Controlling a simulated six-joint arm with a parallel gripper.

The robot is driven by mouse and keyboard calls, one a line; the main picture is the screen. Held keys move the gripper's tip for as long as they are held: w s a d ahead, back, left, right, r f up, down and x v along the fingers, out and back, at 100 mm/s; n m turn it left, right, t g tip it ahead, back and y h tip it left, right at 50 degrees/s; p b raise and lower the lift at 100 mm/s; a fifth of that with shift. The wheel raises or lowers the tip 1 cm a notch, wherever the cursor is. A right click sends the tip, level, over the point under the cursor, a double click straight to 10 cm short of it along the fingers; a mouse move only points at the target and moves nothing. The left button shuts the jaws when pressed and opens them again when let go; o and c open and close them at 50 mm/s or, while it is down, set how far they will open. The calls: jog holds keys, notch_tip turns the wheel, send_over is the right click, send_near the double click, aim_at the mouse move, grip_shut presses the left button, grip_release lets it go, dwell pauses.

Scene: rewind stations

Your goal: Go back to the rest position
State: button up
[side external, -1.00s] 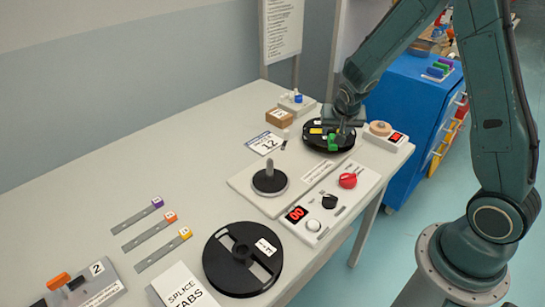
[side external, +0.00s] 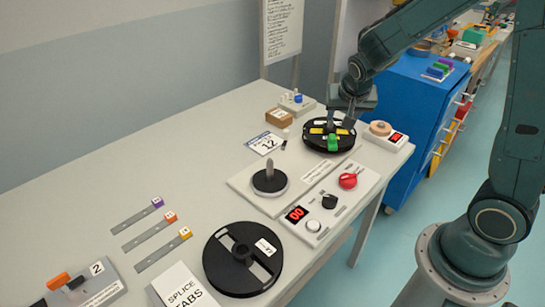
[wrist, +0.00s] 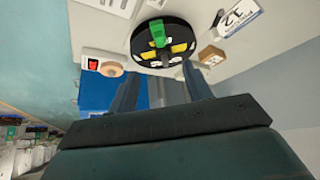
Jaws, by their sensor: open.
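My gripper (side external: 343,120) is open and empty, just above the far edge of a black reel (side external: 316,142) at the far right of the bench. The reel has white and yellow patches and a green piece (side external: 334,147) on its near side. In the wrist view, the two fingers of my gripper (wrist: 163,68) stand apart, and the reel (wrist: 138,42) with the green piece (wrist: 157,32) lies beyond them. Nothing is between the fingers. The picture does not clearly show how much clearance there is above the reel.
A spindle (side external: 270,182) stands on a plate, beside a control panel (side external: 315,225) with a red knob (side external: 348,181). Another black reel (side external: 215,262) lies in front. A tan roll (side external: 380,128) and a small brown box (side external: 278,117) flank the far reel. A blue cabinet (side external: 405,110) stands behind.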

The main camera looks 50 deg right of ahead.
jog(key=shift+r, duration=0.1)
dwell(0.5)
jog(key=s+a+r+n+y, duration=0.1)
jog(key=s+a+r+n, duration=0.2)
jog(key=s, duration=0.3)
jog(key=s+a+r+n+t+y, duration=0.1)
jog(key=s+a+r+n+y, duration=0.1)
jog(key=s+a+r, duration=0.3)
jog(key=s+a+r+n+y, duration=0.1)
jog(key=s+a+r+n, duration=0.3)
jog(key=s, duration=0.5)
jog(key=shift+a+r+n+y, duration=0.25)
jog(key=shift+a+n+y, duration=0.05)
jog(key=shift+y, duration=0.1)
dwell(0.3)
